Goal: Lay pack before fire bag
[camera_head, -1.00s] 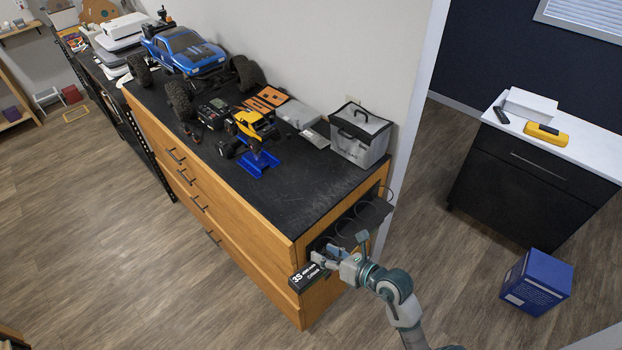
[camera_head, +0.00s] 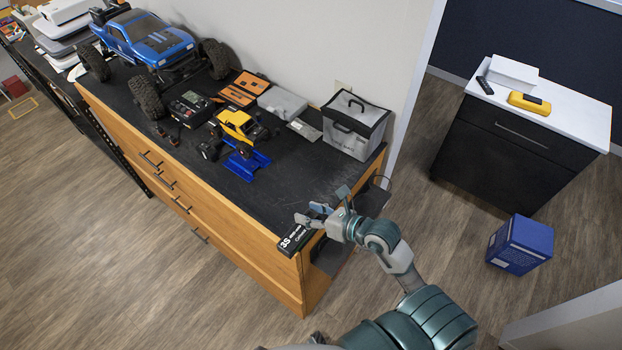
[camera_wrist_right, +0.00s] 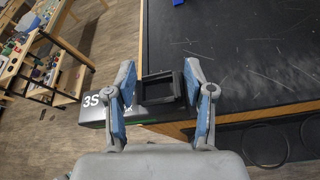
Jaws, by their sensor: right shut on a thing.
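My right gripper (camera_head: 322,215) is at the front right corner of the black-topped bench. It is shut on the pack (camera_head: 293,240), a black block marked "3S", held at the bench's edge. In the right wrist view the pack (camera_wrist_right: 95,109) shows by the fingers (camera_wrist_right: 160,95), partly hidden by them. I cannot tell whether it touches the bench top. The fire bag (camera_head: 355,124), a grey box-shaped bag with black trim and handle, stands upright at the bench's right end, behind the gripper. My left gripper is not in view.
The bench top (camera_head: 280,195) is clear between the pack and the fire bag. A yellow crawler (camera_head: 240,127) on a blue stand (camera_head: 247,165), a charger (camera_head: 190,108) and a blue truck (camera_head: 155,42) stand further left. A black shelf with loops hangs on the bench's right end.

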